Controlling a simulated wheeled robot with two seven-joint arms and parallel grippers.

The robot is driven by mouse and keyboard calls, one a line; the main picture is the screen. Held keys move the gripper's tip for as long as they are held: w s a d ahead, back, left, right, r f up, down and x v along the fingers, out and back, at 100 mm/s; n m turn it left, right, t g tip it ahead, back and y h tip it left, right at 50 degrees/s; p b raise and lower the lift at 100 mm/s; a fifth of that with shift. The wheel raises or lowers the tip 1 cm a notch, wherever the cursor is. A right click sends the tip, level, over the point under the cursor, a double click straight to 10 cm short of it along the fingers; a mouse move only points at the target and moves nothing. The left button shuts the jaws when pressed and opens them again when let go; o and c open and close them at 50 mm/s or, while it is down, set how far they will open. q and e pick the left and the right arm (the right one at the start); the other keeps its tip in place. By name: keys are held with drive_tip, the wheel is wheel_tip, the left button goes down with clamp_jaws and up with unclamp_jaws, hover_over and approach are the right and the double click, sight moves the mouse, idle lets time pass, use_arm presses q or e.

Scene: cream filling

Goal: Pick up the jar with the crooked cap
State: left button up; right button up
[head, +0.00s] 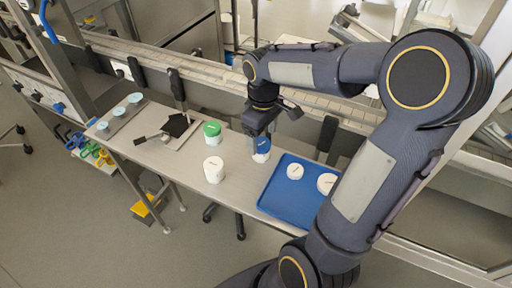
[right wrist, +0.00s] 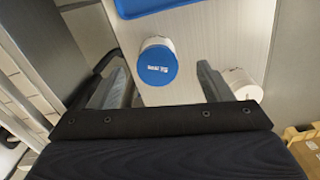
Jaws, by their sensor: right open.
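My right gripper (head: 262,130) is open just above the blue-capped jar (head: 262,150), which stands on the table beside the tray. In the right wrist view the blue cap (right wrist: 157,66) shows beyond and between the two spread fingers (right wrist: 165,82), with nothing gripped. A green-capped jar (head: 212,131) and a white-capped jar (head: 213,171) stand to its left. Two more white-capped jars (head: 295,171) (head: 327,183) sit on the blue tray (head: 284,201). I cannot clearly tell which cap sits crooked. My left gripper is out of view.
The grey table (head: 240,190) runs along a conveyor rail (head: 205,91). A dark scraper-like tool (head: 178,126) lies at the table's left part, near small pale blue dishes (head: 119,112). A bare strip of table lies in front of the jars.

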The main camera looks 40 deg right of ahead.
sight(261, 142)
drive_tip(key=f, duration=0.4)
drive_tip(key=w+f, duration=0.1)
drive_tip(key=f, duration=0.1)
drive_tip(key=shift+f, duration=0.1)
drive_tip(key=shift+c, duration=0.4)
drive_tip(key=c, duration=0.9)
drive_tip(key=shift+c, duration=0.5)
